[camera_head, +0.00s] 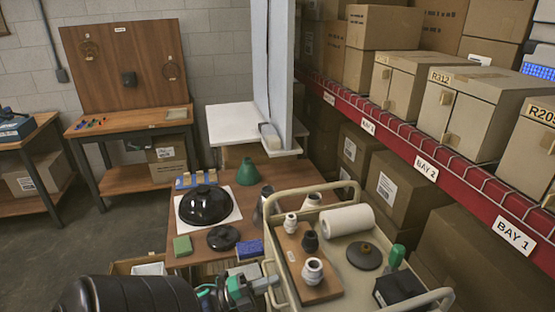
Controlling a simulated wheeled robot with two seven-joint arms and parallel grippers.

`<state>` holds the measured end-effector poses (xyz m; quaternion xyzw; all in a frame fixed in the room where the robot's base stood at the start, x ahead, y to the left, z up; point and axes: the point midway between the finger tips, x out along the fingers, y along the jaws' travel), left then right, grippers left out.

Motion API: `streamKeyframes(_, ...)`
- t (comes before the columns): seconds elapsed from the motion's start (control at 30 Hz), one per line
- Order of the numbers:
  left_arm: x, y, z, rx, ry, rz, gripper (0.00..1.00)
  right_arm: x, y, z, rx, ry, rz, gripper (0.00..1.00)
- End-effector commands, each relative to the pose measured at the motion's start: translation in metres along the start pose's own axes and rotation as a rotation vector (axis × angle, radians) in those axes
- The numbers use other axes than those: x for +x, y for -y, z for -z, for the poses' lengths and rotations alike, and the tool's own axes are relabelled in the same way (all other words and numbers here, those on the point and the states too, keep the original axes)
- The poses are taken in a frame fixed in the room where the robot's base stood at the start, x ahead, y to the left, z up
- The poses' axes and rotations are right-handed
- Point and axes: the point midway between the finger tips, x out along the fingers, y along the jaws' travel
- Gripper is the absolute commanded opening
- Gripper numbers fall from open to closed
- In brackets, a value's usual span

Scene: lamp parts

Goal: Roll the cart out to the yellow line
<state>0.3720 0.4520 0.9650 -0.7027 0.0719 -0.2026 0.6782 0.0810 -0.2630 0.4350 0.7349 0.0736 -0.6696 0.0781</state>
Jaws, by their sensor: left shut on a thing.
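The cream cart (300,197) stands at the bottom right, with a raised rail along its edges. Its top tray carries a wooden board with white and black fittings, a white roll, a dark disc, a green-handled tool and a black box. My left gripper (264,284) comes in from the bottom left and is shut on the cart's left-hand rail. The cart's wheels and lower part are out of frame. No yellow line shows. My right gripper is not in view.
A wooden table (285,176) with a black dome, green cone and small blocks stands just behind and left of the cart. Red shelving (455,172) with boxes runs along the right. Grey floor (110,235) is open at the left, before a workbench (130,125).

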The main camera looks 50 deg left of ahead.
Motion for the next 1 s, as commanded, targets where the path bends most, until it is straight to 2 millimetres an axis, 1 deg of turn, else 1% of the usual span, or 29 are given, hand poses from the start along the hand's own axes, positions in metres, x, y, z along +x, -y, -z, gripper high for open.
streamKeyframes(0.13,-0.004,-0.001,0.001,-0.003,0.001,-0.003,0.0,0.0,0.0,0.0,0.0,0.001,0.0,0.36)
streamKeyframes(0.47,-0.004,-0.001,0.001,-0.003,0.0,-0.003,0.0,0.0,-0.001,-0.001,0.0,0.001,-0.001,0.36)
streamKeyframes(0.5,-0.004,-0.001,0.001,-0.002,0.0,-0.003,0.16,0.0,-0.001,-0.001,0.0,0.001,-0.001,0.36)
streamKeyframes(0.77,-0.004,0.0,0.0,-0.001,0.0,-0.001,0.16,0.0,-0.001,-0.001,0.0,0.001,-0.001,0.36)
streamKeyframes(0.87,-0.008,-0.002,0.0,-0.001,0.0,-0.002,0.16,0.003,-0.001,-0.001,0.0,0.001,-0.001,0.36)
streamKeyframes(0.97,-0.019,-0.003,0.0,-0.001,0.002,-0.003,0.16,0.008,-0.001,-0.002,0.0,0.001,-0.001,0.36)
streamKeyframes(1.0,-0.026,-0.004,0.0,-0.002,0.002,-0.004,0.16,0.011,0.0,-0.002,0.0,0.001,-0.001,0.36)
